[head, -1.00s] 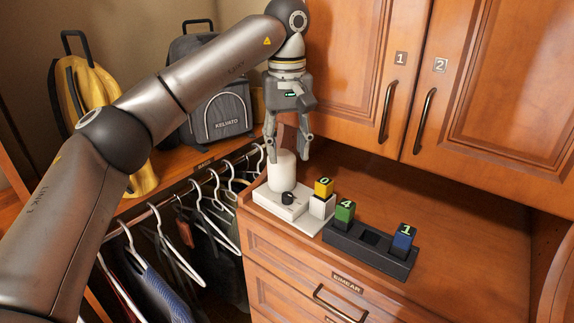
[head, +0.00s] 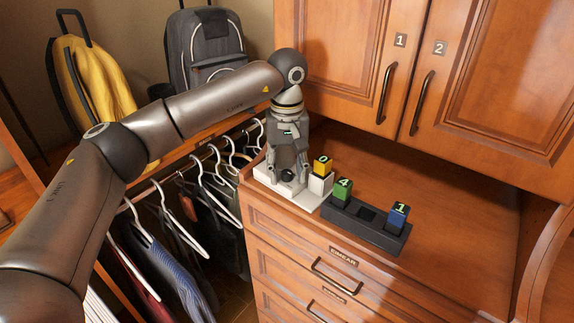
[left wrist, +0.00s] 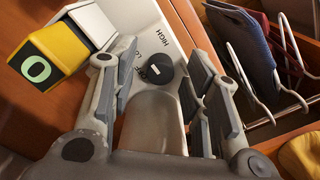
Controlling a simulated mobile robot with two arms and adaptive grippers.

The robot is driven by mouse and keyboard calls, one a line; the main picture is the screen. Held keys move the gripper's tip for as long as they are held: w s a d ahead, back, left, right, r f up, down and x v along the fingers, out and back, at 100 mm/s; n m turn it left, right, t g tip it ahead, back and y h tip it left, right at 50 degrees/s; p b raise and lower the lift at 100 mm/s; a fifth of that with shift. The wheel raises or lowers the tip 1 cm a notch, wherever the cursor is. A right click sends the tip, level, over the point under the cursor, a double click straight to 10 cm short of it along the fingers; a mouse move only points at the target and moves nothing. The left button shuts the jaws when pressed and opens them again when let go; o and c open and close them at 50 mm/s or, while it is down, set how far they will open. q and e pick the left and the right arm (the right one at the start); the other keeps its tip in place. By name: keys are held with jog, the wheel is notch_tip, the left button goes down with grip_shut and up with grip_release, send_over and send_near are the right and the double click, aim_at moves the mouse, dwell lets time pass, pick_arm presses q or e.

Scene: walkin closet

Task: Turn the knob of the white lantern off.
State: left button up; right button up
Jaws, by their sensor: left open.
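The white lantern (head: 262,174) stands at the left end of the wooden dresser top, largely hidden by my left gripper in the head view. The pale lantern body (left wrist: 152,122) is also between the fingers. My left gripper (head: 286,180) is open, pointing down at the knob, with its fingers on either side and no clear contact.
A yellow block marked 0 (head: 322,164) sits in a white holder close right of the lantern. Beyond it a dark tray (head: 366,232) holds green and blue blocks. Cabinet doors (head: 343,60) rise behind; hangers (head: 210,195) hang at left. The dresser top at right is clear.

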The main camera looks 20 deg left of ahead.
aim_at(287, 172)
pick_arm(q)
grip_shut()
jog(key=shift+n+b, duration=0.7)
jog(key=shift+n, duration=0.9)
grip_release()
notch_tip(287, 172, up, 12)
